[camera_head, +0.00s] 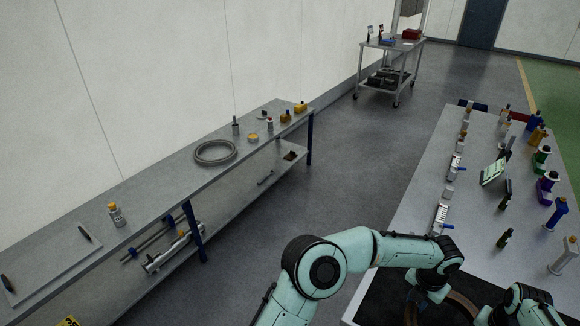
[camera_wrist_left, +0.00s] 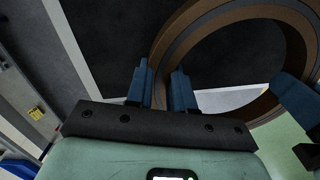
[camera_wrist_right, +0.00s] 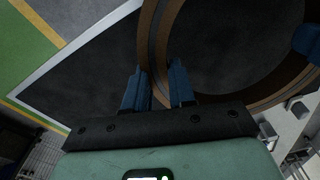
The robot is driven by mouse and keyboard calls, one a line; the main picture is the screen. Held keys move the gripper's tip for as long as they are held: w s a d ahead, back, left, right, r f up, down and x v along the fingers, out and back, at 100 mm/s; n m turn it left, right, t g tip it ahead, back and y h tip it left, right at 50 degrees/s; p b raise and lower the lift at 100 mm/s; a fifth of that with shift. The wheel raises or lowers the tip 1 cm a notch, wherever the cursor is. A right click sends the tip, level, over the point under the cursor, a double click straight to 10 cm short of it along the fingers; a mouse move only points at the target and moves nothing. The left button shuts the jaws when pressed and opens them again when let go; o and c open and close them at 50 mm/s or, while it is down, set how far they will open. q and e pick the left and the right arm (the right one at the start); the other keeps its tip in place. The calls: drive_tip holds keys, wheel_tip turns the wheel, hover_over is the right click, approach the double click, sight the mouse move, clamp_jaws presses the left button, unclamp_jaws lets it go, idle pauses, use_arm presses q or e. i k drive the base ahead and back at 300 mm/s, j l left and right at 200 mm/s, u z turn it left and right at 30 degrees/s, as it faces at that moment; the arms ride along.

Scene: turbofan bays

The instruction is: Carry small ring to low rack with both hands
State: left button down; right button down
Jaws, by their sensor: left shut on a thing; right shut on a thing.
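The brown ring (camera_head: 466,303) shows partly at the bottom right of the head view, over a dark mat, with my arms hiding much of it. My left gripper (camera_wrist_left: 160,78) is shut on the rim of the ring (camera_wrist_left: 190,32), one blue finger on each side. My right gripper (camera_wrist_right: 157,84) is shut on another part of the rim (camera_wrist_right: 154,35). The fingers of each hand also show at the edge of the other wrist view. I cannot tell whether the ring touches the mat. No low rack can be clearly picked out.
The right table (camera_head: 425,190) carries the dark mat (camera_head: 380,302), several bottles, tools and a tablet (camera_head: 493,172). A long bench (camera_head: 165,192) along the wall holds a grey ring (camera_head: 214,152) and has a lower shelf. A cart (camera_head: 390,48) stands far back. Grey floor (camera_head: 300,210) between is clear.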

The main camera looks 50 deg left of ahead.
sight(163, 182)
drive_tip(key=k, duration=0.6)
drive_tip(key=k+u, duration=0.15)
drive_tip(key=u, duration=2.5)
drive_tip(key=i+l+u, duration=0.25)
drive_tip(key=i+l, duration=1.55)
drive_tip(key=l, duration=0.1)
